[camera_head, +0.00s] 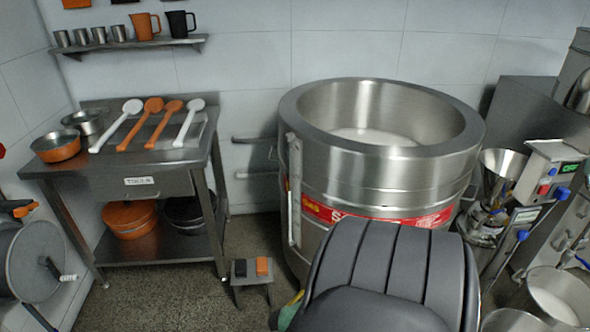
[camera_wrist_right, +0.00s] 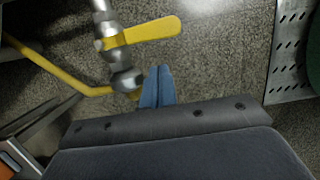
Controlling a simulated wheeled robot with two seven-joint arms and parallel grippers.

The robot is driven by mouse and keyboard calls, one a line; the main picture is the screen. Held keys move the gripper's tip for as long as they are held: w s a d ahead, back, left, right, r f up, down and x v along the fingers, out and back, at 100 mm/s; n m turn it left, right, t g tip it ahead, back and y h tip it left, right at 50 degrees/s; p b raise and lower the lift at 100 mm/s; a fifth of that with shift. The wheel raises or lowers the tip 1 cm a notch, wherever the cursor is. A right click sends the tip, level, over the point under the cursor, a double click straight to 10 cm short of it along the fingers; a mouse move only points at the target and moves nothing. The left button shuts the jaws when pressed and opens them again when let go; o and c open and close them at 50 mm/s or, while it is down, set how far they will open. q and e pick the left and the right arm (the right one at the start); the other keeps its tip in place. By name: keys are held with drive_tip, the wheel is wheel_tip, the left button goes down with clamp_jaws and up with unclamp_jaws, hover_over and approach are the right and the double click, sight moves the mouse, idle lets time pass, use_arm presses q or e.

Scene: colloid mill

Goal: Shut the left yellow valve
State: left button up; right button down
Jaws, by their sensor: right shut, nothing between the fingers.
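In the right wrist view, a valve with a flat yellow lever (camera_wrist_right: 150,31) sits on a grey metal pipe fitting (camera_wrist_right: 112,40). The lever points to the right, across the line of the fitting. My right gripper (camera_wrist_right: 158,72) shows blue fingertips pressed together, with nothing between them. The tips are just below the lever and right of the lower fitting, apart from the lever in the picture. I cannot tell from this view whether this is the left valve. My left gripper is in neither view.
A yellow pipe (camera_wrist_right: 55,72) runs left of the valve. A perforated metal plate (camera_wrist_right: 288,45) stands at right. The head view shows a large steel vat (camera_head: 385,170), a tool table (camera_head: 150,163) at left, a low pedal stand (camera_head: 252,271) and machinery with a funnel (camera_head: 500,170) at right.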

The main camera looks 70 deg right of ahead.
drive_tip(key=w+v, duration=0.1)
drive_tip(key=v, duration=0.9)
drive_tip(key=shift+a, duration=0.3)
idle(0.4)
